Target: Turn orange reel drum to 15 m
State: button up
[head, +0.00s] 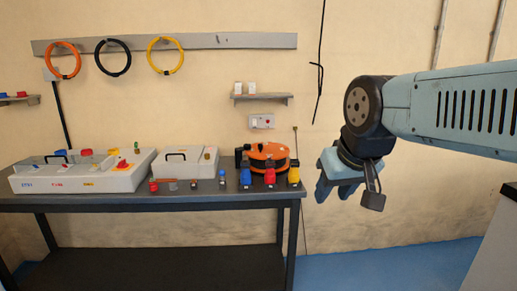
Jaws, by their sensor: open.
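The orange reel drum (268,152) sits at the right end of the dark workbench, with black parts around it. Blue, red and yellow connectors stand in front of it and hide its lower front. Any length marking on the drum is too small to read. My gripper (335,190) hangs from the arm to the right of the bench, apart from the drum. Its light-blue fingers point down and left, are open, and hold nothing visible.
The workbench (215,203) carries a long grey-white box (85,180) and a smaller one (186,165). Several small parts line its front edge. Orange, black and yellow coils hang on a wall rail (210,41). A small shelf (262,97) and socket (261,122) are above the drum.

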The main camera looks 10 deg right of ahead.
aim_at(260, 152)
jog(key=z, duration=0.6)
jog(key=i, duration=1.65)
jog(key=u, duration=0.45)
